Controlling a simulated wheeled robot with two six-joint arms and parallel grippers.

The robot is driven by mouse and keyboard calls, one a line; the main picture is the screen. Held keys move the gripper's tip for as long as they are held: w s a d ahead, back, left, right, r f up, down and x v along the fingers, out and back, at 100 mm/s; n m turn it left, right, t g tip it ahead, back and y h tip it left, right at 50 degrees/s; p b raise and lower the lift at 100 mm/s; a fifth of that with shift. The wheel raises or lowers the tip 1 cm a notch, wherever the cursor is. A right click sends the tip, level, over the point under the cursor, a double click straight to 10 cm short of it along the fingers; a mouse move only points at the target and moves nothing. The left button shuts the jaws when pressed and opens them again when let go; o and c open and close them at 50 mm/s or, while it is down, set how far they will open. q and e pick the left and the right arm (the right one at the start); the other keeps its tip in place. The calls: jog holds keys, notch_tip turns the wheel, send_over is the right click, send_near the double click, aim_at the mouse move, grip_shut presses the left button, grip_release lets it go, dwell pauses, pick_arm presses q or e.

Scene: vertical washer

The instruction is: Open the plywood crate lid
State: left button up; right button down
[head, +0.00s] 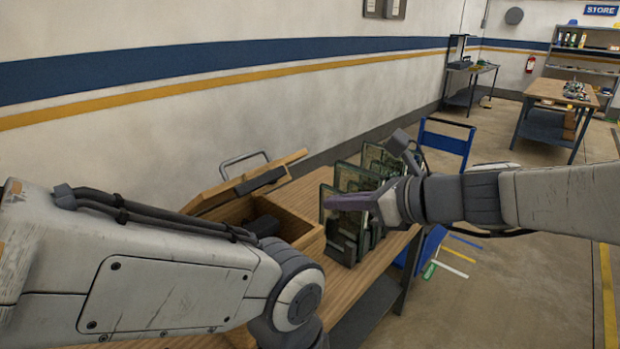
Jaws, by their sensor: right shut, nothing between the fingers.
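The plywood crate (300,232) stands on the wooden table, partly hidden behind my left arm. Its lid (225,190) is tilted up at the back, with a grey bar handle (245,160) on it. A gap shows between lid and crate walls, with a dark inside and a dark object (265,225) in it. My right gripper (338,202) is shut and empty, to the right of the crate, in front of green boards. It looks apart from the lid. My left arm crosses the lower left; its gripper is out of the picture.
Several green circuit boards (350,178) stand in a rack on the table, right beside the crate and close to my right gripper. A blue cart (445,143) stands behind the table. Open floor lies to the right. A wall runs behind the table.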

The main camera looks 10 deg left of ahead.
jog(key=p, duration=0.3)
send_near(273, 183)
jog(key=x, duration=0.4)
jog(key=shift+m+p, duration=0.3)
jog(key=shift+p, duration=0.05)
